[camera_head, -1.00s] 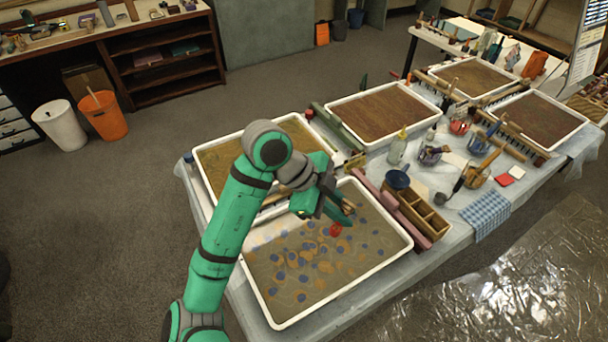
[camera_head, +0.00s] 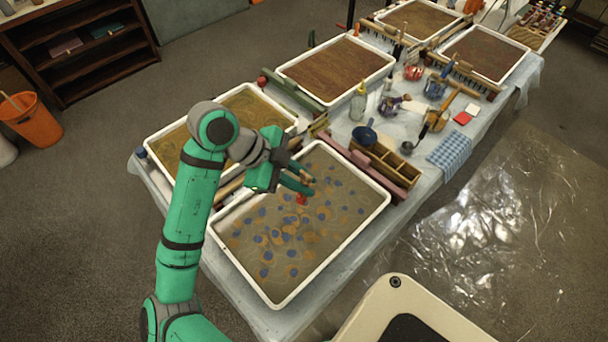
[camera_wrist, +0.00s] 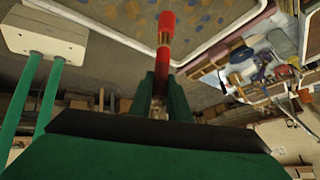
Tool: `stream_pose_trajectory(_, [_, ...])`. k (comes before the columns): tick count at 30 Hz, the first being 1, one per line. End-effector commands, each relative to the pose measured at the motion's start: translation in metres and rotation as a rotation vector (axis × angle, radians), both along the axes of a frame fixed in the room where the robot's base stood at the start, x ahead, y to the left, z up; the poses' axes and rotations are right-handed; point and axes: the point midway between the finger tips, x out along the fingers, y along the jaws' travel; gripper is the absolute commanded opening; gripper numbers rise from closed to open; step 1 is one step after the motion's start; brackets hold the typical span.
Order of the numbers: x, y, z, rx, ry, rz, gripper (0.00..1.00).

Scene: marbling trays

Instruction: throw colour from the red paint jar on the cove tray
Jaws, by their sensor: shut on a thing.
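My gripper (camera_head: 312,186) is shut on a brush (camera_wrist: 164,55) with a red tip. In the wrist view the brush juts out from between the fingers towards the tray. In the head view its red tip (camera_head: 302,199) shows above the near tray (camera_head: 338,256), which holds brownish liquid with blue and orange spots. No red spots are visible on that liquid. A jar with red in it, likely the red paint jar (camera_head: 413,73), stands farther back on the table. I cannot read which tray is named cove.
Another tray (camera_head: 152,140) lies to the left and more trays stand farther back. A wooden compartment box (camera_head: 385,160), a dark blue pot (camera_head: 365,136) and a bottle (camera_head: 358,106) stand right of the near tray. A checked cloth (camera_head: 450,153) hangs at the table edge.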

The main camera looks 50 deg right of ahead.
Motion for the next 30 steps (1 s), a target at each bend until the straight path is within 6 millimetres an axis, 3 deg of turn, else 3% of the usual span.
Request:
stream_pose_trajectory(12, [-0.001, -0.001, -0.006, -0.001, 0.0, -0.001, 0.0])
stream_pose_trajectory(22, [-0.001, -0.001, -0.049, -0.001, 0.001, -0.001, 0.0])
stream_pose_trajectory(25, [0.0, -0.001, -0.043, -0.001, -0.003, -0.003, 0.0])
stream_pose_trajectory(30, [0.0, -0.001, -0.011, 0.0, -0.004, -0.004, 0.0])
